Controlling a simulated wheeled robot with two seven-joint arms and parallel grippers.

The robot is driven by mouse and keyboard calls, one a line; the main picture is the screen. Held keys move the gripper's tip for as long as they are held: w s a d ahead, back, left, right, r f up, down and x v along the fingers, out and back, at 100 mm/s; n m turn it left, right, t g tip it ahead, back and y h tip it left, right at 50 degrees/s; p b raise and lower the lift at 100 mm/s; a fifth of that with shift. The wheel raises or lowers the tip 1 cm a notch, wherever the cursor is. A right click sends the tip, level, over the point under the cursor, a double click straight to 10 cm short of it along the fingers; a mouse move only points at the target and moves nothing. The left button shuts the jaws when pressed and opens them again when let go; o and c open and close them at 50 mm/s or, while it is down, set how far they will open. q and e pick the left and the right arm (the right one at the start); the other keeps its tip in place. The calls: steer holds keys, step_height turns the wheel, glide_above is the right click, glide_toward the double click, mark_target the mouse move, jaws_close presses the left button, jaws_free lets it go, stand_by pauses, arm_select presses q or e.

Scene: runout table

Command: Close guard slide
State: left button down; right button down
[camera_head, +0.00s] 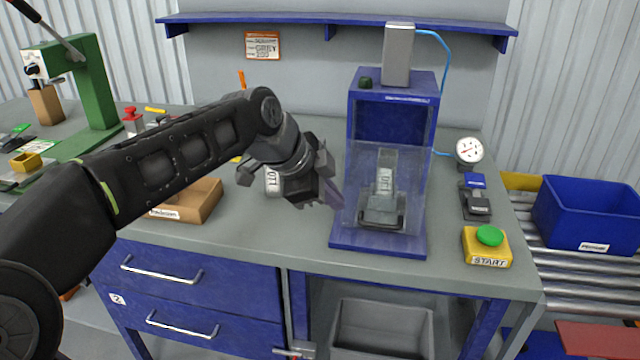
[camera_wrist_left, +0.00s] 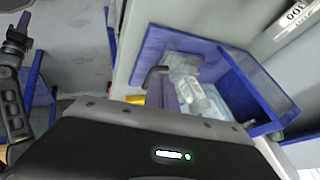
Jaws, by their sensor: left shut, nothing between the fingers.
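The blue press (camera_head: 361,120) stands at the back middle of the table. Its clear guard slide (camera_head: 361,180) covers the lower front, and the upper opening shows bare above it. A dark handle (camera_head: 382,219) runs across the guard's lower part; it also shows in the wrist view (camera_wrist_left: 153,76). A grey part with a label (camera_head: 386,172) shows through the panel. My left gripper (camera_head: 334,196) is shut and empty at the guard's left edge; I cannot tell whether it touches. My right gripper seems to show small at the wrist view's left edge (camera_wrist_left: 20,24), its jaws unclear.
A yellow START box with green button (camera_head: 488,245), a black-and-blue clamp (camera_head: 475,196) and a gauge (camera_head: 469,151) lie right of the press. A cardboard tray (camera_head: 190,202) lies left, behind my arm. A blue bin (camera_head: 590,215) sits on rollers at far right.

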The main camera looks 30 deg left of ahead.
mark_target(351, 199)
arm_select(q)
steer(key=shift+w+a+f+p, duration=0.1)
steer(key=shift+w+f+p, duration=0.05)
steer(key=shift+w, duration=0.6)
steer(key=shift+w+a+f+p, duration=0.15)
steer(key=shift+w+f+p, duration=0.05)
steer(key=shift+w, duration=0.6)
steer(key=shift+w+a+f+p, duration=0.1)
steer(key=shift+w+f+p, duration=0.05)
steer(key=shift+w, duration=0.6)
arm_select(e)
steer(key=shift+r, duration=0.5)
